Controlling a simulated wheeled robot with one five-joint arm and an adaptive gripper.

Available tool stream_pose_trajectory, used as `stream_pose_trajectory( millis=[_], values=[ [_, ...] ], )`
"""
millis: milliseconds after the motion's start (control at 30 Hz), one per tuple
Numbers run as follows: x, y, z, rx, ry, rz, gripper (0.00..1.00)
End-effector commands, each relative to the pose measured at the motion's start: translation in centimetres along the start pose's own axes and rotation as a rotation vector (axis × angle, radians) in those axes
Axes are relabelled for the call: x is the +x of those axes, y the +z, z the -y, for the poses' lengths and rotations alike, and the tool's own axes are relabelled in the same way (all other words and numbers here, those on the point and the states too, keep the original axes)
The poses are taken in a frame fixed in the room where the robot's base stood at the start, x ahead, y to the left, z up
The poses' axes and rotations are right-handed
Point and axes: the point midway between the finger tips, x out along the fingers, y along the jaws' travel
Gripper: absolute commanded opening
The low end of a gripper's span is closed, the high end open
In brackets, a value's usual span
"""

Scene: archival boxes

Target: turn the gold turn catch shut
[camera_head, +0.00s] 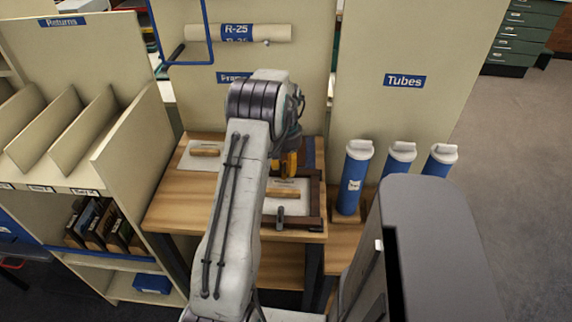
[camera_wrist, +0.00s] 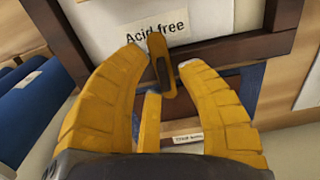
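The gold turn catch (camera_wrist: 157,52) is a narrow gold bar with a dark grey patch, upright in the wrist view. It lies across the dark brown frame rail (camera_wrist: 225,48), with its top end reaching the white "Acid free" panel. My gripper (camera_wrist: 161,64) has its yellow fingers apart, one on each side of the catch. The left fingertip is very close to it; I cannot tell if they touch. A gap shows on the right. A thin yellow bar below the catch is unclear. In the head view my gripper (camera_head: 288,165) is over the frame's far side and the catch is hidden.
The frame (camera_head: 318,205) lies on a wooden table (camera_head: 180,205), with a wooden-handled board (camera_head: 205,152) to its left. A dark grey piece (camera_head: 280,217) sits on its near rail. Blue tubes (camera_head: 354,180) stand close on the right; a shelf unit (camera_head: 130,150) is left.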

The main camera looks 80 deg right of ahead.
Motion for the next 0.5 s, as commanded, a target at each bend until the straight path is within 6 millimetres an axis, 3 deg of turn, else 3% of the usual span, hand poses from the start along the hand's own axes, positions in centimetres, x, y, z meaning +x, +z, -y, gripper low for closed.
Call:
stream_pose_trajectory(
  millis=[333, 500],
  values=[
    [-0.2, -0.1, 0.0, 0.001, 0.0, -0.003, 0.4],
    [-1.7, -0.1, 0.0, 0.001, 0.001, -0.006, 0.4]
  ],
)
